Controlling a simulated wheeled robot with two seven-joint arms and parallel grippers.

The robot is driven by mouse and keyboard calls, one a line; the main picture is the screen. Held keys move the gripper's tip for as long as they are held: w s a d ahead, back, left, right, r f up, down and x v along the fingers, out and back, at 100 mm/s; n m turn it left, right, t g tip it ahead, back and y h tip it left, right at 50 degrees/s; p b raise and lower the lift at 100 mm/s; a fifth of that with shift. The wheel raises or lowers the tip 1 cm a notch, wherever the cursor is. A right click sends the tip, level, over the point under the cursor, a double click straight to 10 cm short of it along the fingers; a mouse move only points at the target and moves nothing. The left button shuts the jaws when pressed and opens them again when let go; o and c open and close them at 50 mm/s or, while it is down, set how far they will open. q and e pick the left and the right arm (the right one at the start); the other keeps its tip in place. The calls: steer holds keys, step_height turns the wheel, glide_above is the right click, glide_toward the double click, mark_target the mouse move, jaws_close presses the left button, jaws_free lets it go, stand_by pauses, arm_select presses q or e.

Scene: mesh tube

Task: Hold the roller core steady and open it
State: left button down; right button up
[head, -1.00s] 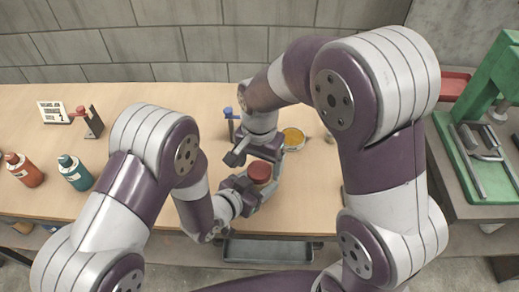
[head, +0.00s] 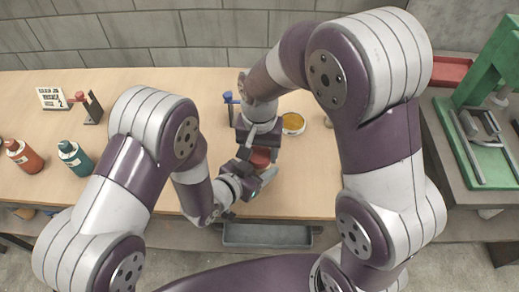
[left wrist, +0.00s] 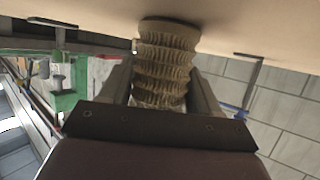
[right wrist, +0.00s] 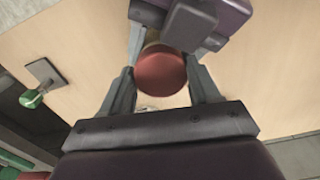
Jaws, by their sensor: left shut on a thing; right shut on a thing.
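The roller core stands upright near the table's front edge. In the left wrist view its ribbed beige body (left wrist: 165,62) sits between my left fingers, one on each side. Its red cap (head: 260,157) shows in the head view, partly covered by my right gripper. My left gripper (head: 262,177) is shut on the body from the front left. My right gripper (head: 262,142) is above, shut on the cap. In the right wrist view the red cap (right wrist: 161,74) lies between the right fingers, and part of my left gripper (right wrist: 190,25) is close beside it.
A yellow round dish (head: 293,123) and a blue-topped post (head: 229,98) are behind the grippers. A red bottle (head: 25,157), a teal bottle (head: 75,158) and a small sign (head: 52,98) stand at left. A green press (head: 490,75) is at right. A dark tray (head: 267,235) hangs at the front edge.

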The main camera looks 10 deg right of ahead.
steer(key=o, duration=1.2)
steer(key=shift+c, duration=0.2)
step_height(320, 180, up, 4)
steer(key=shift+r, duration=0.3)
steer(key=shift+c, duration=1.2)
step_height(320, 180, up, 3)
steer(key=shift+r+n, duration=0.1)
steer(key=shift+n, duration=0.4)
step_height(320, 180, down, 8)
steer(key=shift+r, duration=0.1)
